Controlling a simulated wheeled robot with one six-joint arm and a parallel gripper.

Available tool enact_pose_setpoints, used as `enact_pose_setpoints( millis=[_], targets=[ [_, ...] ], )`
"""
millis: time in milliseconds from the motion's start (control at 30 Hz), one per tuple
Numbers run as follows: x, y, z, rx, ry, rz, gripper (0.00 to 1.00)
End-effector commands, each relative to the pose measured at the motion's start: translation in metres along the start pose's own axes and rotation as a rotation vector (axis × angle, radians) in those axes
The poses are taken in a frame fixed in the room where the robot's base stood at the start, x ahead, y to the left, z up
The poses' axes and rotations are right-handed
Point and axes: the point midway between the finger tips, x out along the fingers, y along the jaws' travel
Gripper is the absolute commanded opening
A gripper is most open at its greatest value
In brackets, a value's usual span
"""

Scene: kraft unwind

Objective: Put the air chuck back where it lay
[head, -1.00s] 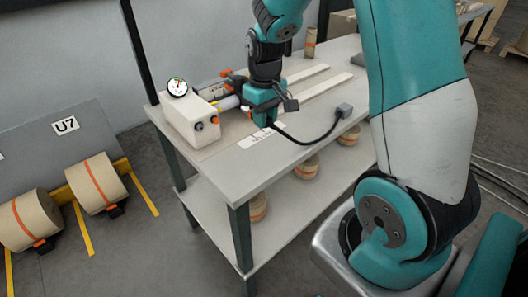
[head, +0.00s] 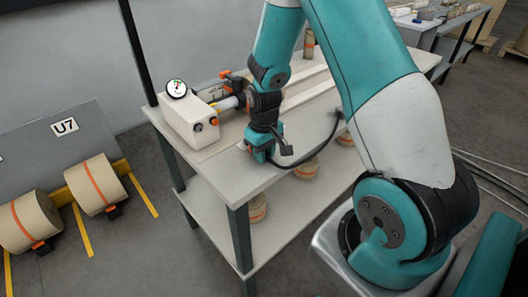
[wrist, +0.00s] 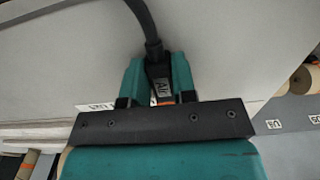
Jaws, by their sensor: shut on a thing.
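My gripper (head: 262,154) is low over the front edge of the bench in the head view. In the wrist view my gripper (wrist: 157,78) is shut on the air chuck (wrist: 160,88), a dark piece with a grey "AIR" label and an orange band. A black hose (wrist: 143,22) runs from it; in the head view the hose (head: 305,160) curves right to the bench top. The chuck is hidden behind my gripper in the head view. A printed white label (wrist: 95,107) lies on the bench, left of my fingers in the wrist view. I cannot tell whether the chuck touches the bench.
A white box (head: 190,122) with a gauge (head: 176,88) stands at the bench's left end, with a cylinder and orange-tipped parts beside it. The bench top (head: 205,163) is bare near its front left. Kraft rolls (head: 95,185) lie on the floor at left, others on the lower shelf.

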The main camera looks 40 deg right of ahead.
Motion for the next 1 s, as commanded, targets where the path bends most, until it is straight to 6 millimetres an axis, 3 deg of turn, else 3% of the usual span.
enact_pose_setpoints(
  millis=[67,100,200,567,667,1000],
  targets=[
    [0.003,0.000,0.000,0.000,0.000,0.000,0.00],
    [0.003,0.000,0.000,0.000,0.000,0.000,0.30],
    [0.003,0.000,0.000,0.000,0.000,0.000,0.51],
    [-0.004,0.000,-0.001,0.000,0.002,0.000,0.51],
    [-0.018,0.000,-0.001,0.000,0.004,0.001,0.51],
    [-0.092,0.000,-0.001,0.000,0.005,0.001,0.51]
  ],
)
